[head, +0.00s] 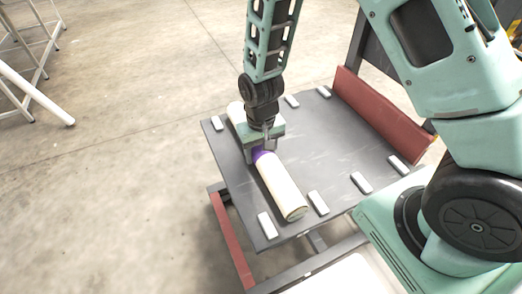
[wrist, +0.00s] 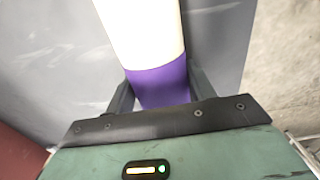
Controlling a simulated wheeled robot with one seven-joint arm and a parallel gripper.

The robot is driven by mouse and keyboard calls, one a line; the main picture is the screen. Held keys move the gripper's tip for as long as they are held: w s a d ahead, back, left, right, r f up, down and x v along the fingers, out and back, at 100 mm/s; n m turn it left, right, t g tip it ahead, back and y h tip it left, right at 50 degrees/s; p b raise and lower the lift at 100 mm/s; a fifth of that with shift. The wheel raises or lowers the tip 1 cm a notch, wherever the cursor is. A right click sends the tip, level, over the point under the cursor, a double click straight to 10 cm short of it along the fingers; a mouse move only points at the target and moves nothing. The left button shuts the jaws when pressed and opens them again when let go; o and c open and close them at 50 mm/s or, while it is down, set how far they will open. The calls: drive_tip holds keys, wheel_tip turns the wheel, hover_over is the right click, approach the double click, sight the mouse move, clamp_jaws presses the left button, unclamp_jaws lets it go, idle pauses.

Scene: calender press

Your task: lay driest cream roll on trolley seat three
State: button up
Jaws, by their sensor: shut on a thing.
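A long cream roll (head: 280,190) with a purple band (head: 262,154) around its middle lies along the left part of the dark grey trolley top (head: 330,150). My gripper (head: 264,148) is shut on the roll at the purple band, from above. The wrist view shows the band (wrist: 158,84) between the two fingers, with cream roll (wrist: 142,35) beyond it. In the head view the roll runs between the leftmost white blocks (head: 267,226) and the second ones (head: 318,203). I cannot tell whether it touches the top. My gripper hides part of its far half.
More white blocks (head: 361,183) stand in two rows, and the gaps to the right hold no roll. A dark red padded bar (head: 382,120) edges the trolley's right side. A white tubular frame (head: 35,95) stands at far left on open concrete floor (head: 100,190).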

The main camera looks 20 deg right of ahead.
drive_tip(key=o, duration=1.3)
drive_tip(key=shift+f, duration=0.1)
drive_tip(key=shift+c, duration=0.2)
wheel_tip(320, 180, up, 12)
drive_tip(key=p, duration=0.3)
drive_tip(key=s+a+r+n, duration=0.3)
drive_tip(key=s+r, duration=0.3)
drive_tip(key=s, duration=0.4)
drive_tip(key=s+a+r+n, duration=0.3)
drive_tip(key=s+r, duration=0.3)
drive_tip(key=s, duration=0.4)
drive_tip(key=shift+n+y, duration=0.3)
drive_tip(key=shift+n, duration=0.6)
drive_tip(key=shift+a+r, duration=0.1)
drive_tip(key=shift+r, duration=0.05)
wheel_tip(320, 180, up, 19)
drive_tip(key=p, duration=1.9)
drive_tip(key=shift+f, duration=0.2)
